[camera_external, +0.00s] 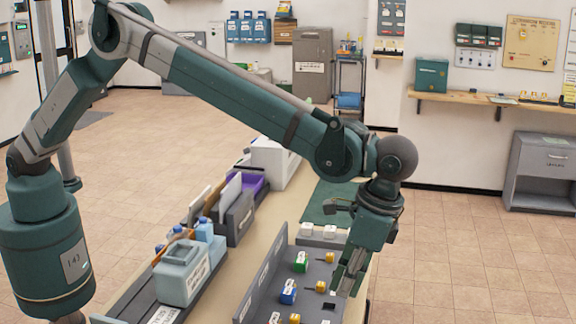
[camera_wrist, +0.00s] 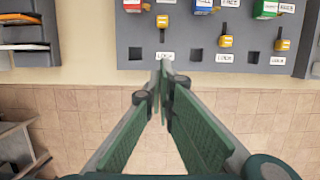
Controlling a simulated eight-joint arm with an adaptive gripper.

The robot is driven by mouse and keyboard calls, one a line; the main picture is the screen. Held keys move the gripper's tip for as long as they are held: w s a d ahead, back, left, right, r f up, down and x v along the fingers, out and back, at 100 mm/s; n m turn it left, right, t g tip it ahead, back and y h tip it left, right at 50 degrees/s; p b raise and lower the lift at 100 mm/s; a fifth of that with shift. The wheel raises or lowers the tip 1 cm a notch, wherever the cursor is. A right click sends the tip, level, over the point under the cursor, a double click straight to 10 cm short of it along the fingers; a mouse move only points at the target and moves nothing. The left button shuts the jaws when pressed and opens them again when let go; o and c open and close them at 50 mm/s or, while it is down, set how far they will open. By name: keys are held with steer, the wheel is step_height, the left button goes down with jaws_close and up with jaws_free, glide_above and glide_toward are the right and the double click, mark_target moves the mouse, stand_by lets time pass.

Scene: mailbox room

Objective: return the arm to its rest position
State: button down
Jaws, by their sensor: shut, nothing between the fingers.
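My gripper (camera_external: 349,275) points down beside the right edge of a grey panel (camera_external: 262,275) on the table. In the wrist view my gripper (camera_wrist: 165,68) has its fingertips together with nothing between them. The fingertips appear just below a white label on the panel (camera_wrist: 180,38); whether they touch it I cannot tell. My arm is stretched out over the table from its base at the left.
The panel carries a blue block (camera_external: 288,291), a green block (camera_external: 301,262) and several yellow keys. A blue-grey container (camera_external: 184,272) and a purple tray (camera_external: 252,184) stand on the table (camera_external: 222,292). Tiled floor is free to the right.

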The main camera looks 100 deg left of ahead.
stand_by(0.3)
steer(key=s+a+r+t+b, duration=0.15)
steer(key=s+a+r, duration=0.35)
steer(key=s+r, duration=0.65)
steer(key=s+a+r+t+b, duration=0.1)
steer(key=s+a+r+t, duration=0.3)
steer(key=s+r, duration=0.75)
steer(key=s+a+f+t, duration=0.1)
steer(key=s+a+f, duration=0.1)
steer(key=s, duration=0.9)
steer(key=s+a+f+t+b, duration=0.1)
steer(key=s+a+f+t, duration=0.1)
steer(key=s, duration=1)
steer(key=s+a+f+t, duration=0.1)
steer(key=s+a+f, duration=0.2)
steer(key=s, duration=0.8)
step_height(320, 180, down, 2)
steer(key=shift+s+a+f+b, duration=0.15)
steer(key=shift+a+f+b, duration=0.05)
steer(key=shift+a+b, duration=0.2)
steer(key=shift+t, duration=0.25)
stand_by(1.2)
